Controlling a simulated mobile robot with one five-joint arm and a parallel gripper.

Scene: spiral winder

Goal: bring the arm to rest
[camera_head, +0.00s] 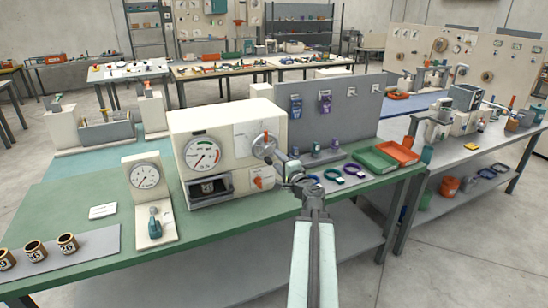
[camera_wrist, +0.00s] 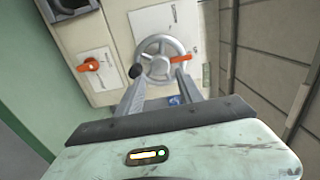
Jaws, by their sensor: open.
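My arm reaches forward over the green bench, and my gripper (camera_head: 290,172) is in front of the right part of the cream machine (camera_head: 222,128). In the wrist view my gripper (camera_wrist: 158,80) is open, its two grey fingers apart with nothing between them. The machine's metal handwheel (camera_head: 265,146) is just beyond the fingertips; in the wrist view the wheel (camera_wrist: 163,60) shows a black knob and an orange pointer. I cannot tell whether the fingers touch the wheel. An orange switch (camera_wrist: 90,65) is left of it.
A dial gauge stand (camera_head: 146,178) is left of the machine, and numbered spools (camera_head: 35,250) lie at the front left. Green and orange trays (camera_head: 375,160) lie to the right, near a grey panel (camera_head: 345,108). The floor to the right front is clear.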

